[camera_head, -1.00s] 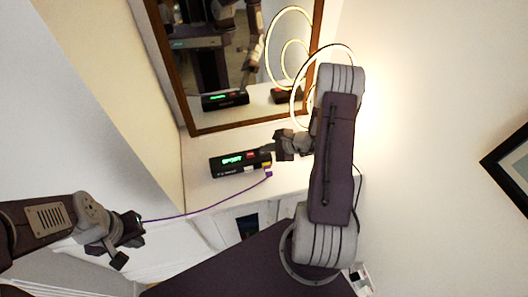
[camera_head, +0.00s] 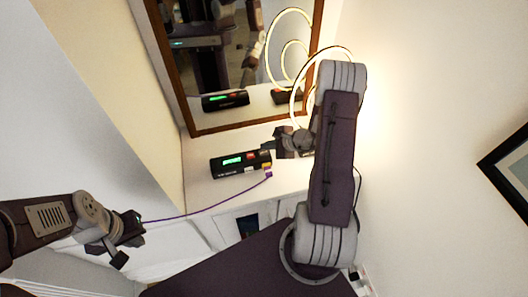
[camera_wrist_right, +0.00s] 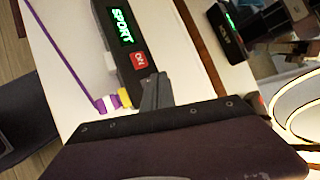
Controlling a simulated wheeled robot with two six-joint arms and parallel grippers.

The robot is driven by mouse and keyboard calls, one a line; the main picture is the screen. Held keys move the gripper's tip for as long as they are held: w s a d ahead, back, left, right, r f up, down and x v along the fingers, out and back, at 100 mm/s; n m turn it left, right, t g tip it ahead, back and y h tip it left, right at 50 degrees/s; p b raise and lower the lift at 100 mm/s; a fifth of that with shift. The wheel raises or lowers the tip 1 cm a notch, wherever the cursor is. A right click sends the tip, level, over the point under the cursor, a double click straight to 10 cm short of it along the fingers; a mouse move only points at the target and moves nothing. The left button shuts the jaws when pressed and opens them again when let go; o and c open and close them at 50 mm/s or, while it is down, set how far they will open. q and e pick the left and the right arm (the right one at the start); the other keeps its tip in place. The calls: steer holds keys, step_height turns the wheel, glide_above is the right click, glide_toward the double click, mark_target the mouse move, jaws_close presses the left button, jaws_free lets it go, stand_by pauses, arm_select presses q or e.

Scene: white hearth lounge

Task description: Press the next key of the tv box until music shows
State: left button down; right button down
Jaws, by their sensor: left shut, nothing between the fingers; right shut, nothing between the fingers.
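The tv box (camera_head: 240,163) is a black box on the white mantel shelf. Its green display (camera_wrist_right: 122,25) reads SPORT in the right wrist view. I cannot tell which key is "next". My right gripper (camera_head: 280,146) is shut and empty, with its tips (camera_wrist_right: 153,88) close to the box's right end; contact is unclear. My left gripper (camera_head: 130,232) is shut and empty, far left of the box.
A purple cable (camera_head: 205,211) runs from the box's front toward my left gripper. A brown-framed mirror (camera_head: 188,110) stands behind and reflects the box. A glowing ring lamp (camera_head: 294,100) is behind my right arm. The shelf left of the box is clear.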

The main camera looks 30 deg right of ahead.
step_height(320, 180, up, 5)
steer(key=p, duration=0.2)
steer(key=shift+p, duration=0.3)
steer(key=shift+f, duration=0.15)
stand_by(3.4)
step_height(320, 180, up, 4)
steer(key=p, duration=0.3)
glide_above(266, 153)
step_height(266, 153, down, 9)
steer(key=b, duration=0.6)
steer(key=shift+s, duration=0.1)
steer(key=shift+b, duration=0.35)
stand_by(1.3)
steer(key=shift+f+b, duration=0.4)
steer(key=shift+b, duration=0.3)
